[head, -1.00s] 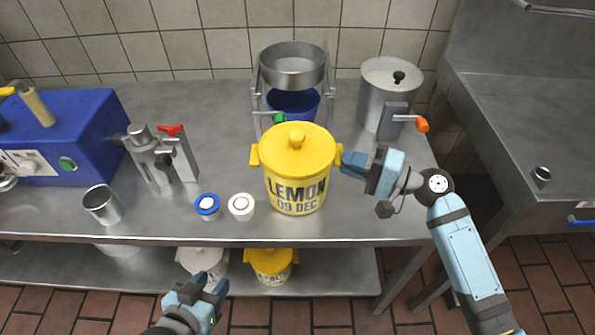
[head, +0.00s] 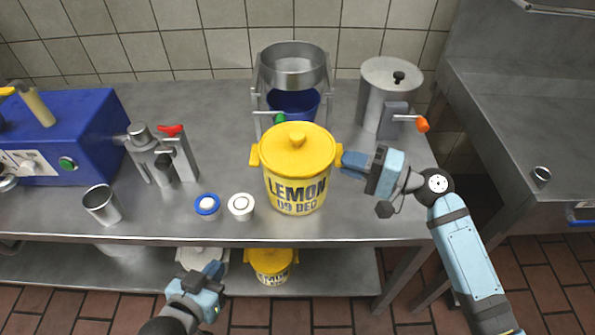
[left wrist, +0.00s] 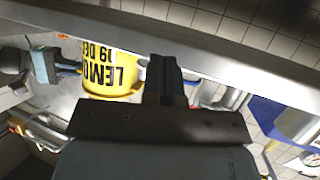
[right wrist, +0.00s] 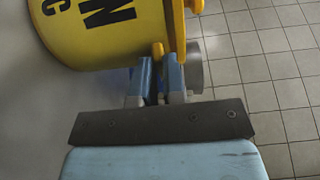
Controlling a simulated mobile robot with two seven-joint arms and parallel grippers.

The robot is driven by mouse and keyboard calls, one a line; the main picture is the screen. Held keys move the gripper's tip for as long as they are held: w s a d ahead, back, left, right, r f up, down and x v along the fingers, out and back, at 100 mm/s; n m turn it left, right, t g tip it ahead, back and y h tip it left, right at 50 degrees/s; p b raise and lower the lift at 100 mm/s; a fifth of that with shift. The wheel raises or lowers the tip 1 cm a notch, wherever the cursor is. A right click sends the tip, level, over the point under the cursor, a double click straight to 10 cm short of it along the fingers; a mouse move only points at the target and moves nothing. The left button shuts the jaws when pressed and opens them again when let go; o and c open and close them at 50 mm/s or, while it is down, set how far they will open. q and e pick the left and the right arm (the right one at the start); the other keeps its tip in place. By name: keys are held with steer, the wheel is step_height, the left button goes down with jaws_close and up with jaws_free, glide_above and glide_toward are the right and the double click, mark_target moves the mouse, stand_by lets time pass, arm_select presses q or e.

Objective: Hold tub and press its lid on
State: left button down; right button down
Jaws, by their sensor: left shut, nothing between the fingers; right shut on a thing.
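A yellow tub (head: 296,193) marked LEMON 09 DEC stands upright on the steel table, with its yellow lid (head: 295,150) on top. Whether the lid is fully seated I cannot tell. My right gripper (head: 346,163) is shut on the tub's right handle; in the right wrist view the fingers (right wrist: 158,75) close around the handle (right wrist: 158,52) beside the tub wall (right wrist: 100,40). My left gripper (head: 212,275) is shut and empty, low in front of the table edge, apart from the tub. The tub also shows upside down in the left wrist view (left wrist: 108,75).
Two small round cups, blue-rimmed (head: 207,206) and white (head: 241,206), stand left of the tub. A metal cup (head: 102,205) is farther left. A sieve stand (head: 291,66) is behind the tub, a steel pot (head: 388,95) behind right. More tubs (head: 271,265) sit on the lower shelf.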

arm_select(q)
steer(key=w+d+r+m+t+h, duration=0.2)
steer(key=w+d+r+m+h, duration=0.15)
steer(key=r, duration=0.45)
steer(key=w+d+r+m+t+h, duration=0.2)
steer(key=d+r+h, duration=0.2)
steer(key=r, duration=0.4)
steer(key=w+d+r+m+t+h, duration=0.1)
steer(key=w+d+r+m+h, duration=0.25)
steer(key=r, duration=0.55)
steer(key=s+d+r+m+g+h, duration=0.1)
steer(key=s+d+r+m+g, duration=0.3)
steer(key=m+g, duration=0.6)
steer(key=s+d+r+m+g+h, duration=0.1)
steer(key=d+r+m+g+h, duration=0.1)
steer(key=d+m+g, duration=0.75)
steer(key=s+d+r+m+g+h, duration=0.1)
steer(key=s+d+r+m+g, duration=0.15)
steer(key=m+g, duration=0.8)
steer(key=m+t+y, duration=1.2)
steer(key=y, duration=0.8)
glide_toward(297, 134)
steer(key=shift+s+a+f, duration=0.1)
steer(key=shift+a+f, duration=0.05)
steer(key=shift+f, duration=2.6)
steer(key=shift+f, duration=1.2)
